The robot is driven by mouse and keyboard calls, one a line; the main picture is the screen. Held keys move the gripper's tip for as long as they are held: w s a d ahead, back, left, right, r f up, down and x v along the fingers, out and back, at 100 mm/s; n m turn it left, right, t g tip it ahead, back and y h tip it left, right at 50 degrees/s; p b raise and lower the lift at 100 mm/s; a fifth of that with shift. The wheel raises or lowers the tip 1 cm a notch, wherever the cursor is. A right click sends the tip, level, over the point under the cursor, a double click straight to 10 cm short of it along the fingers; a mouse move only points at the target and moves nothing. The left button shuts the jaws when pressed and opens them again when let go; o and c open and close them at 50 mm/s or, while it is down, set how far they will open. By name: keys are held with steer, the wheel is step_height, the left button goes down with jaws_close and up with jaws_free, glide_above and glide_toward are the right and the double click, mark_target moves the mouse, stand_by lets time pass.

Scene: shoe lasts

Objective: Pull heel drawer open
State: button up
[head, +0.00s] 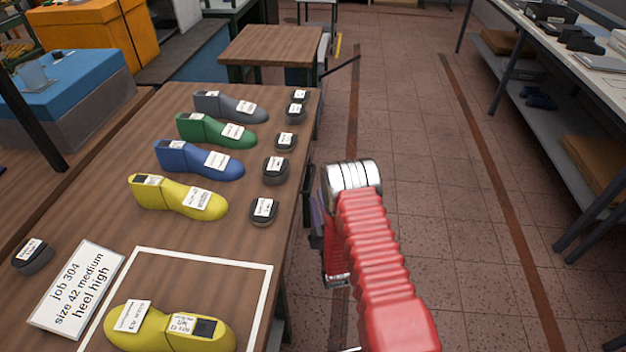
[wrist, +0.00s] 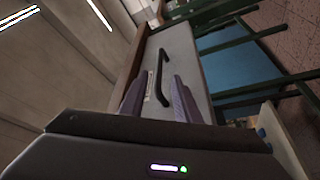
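In the wrist view a pale grey drawer front (wrist: 179,55) sits along a brown wooden edge, with a black bar handle (wrist: 162,66) and a small white label (wrist: 149,84) beside it. The label is too small to read. My gripper (wrist: 158,98) has its two purple fingers apart, with the handle showing between them. I cannot tell whether the fingers reach around it or stop short. In the head view my gripper (head: 317,222) is low beside the table's right edge; the drawer front is hidden there.
The wooden table (head: 130,232) bears several coloured shoe lasts, dark heel pieces, a job card (head: 76,289) reading "job 304 size 42 medium heel high" and a white-outlined area holding a yellow last (head: 170,329). The tiled floor (head: 420,170) on the right is clear.

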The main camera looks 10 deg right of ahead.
mark_target(312, 178)
steer(key=x, duration=0.9)
steer(key=shift+w, duration=0.15)
jaws_close()
stand_by(0.4)
